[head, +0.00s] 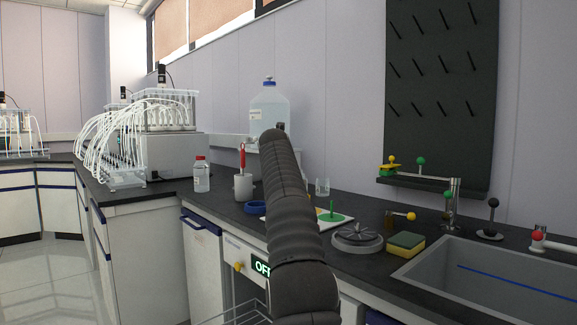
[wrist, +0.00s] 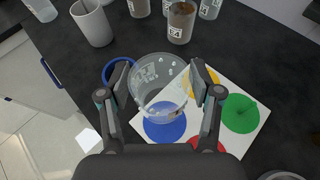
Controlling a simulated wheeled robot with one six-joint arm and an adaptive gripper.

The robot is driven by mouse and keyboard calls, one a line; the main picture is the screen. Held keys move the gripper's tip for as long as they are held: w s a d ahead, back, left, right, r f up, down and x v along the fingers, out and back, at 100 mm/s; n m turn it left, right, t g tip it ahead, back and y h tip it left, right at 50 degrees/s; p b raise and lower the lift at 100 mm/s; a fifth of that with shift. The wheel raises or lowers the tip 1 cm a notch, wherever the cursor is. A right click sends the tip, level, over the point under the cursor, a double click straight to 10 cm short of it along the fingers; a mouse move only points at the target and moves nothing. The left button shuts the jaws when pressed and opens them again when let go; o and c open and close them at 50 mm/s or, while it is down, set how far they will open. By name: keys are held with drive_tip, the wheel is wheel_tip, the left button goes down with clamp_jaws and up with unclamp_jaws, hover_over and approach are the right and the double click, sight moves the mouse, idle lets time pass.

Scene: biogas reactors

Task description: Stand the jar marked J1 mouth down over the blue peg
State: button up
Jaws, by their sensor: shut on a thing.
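In the wrist view my gripper (wrist: 160,82) is shut on a clear jar (wrist: 158,100) with a black-and-white label, its fingers on either side. The label is too blurred to read surely, and I cannot tell which end is the mouth. The jar appears above the white board (wrist: 262,103), overlapping the far part of the blue disc (wrist: 165,130). I cannot make out the blue peg; the jar may hide it. The board also carries a green disc (wrist: 241,114), a yellow one (wrist: 205,82) and a red one (wrist: 207,146). In the head view my arm hides gripper and jar.
A blue ring (wrist: 106,68) lies left of the jar. A grey mug (wrist: 91,24) and several labelled jars, one with brown contents (wrist: 181,22), stand beyond. In the head view a sponge (head: 404,246) and sink (head: 490,285) are to the right. A green peg (head: 332,208) stands upright.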

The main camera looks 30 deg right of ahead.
drive_tip(key=shift+s+d+f, duration=0.1)
drive_tip(key=shift+s+f, duration=0.05)
drive_tip(key=shift+f, duration=1.3)
drive_tip(key=shift+f+b, duration=1.95)
drive_tip(key=shift+f, duration=1.4)
drive_tip(key=o, duration=1.3)
drive_tip(key=v, duration=1.2)
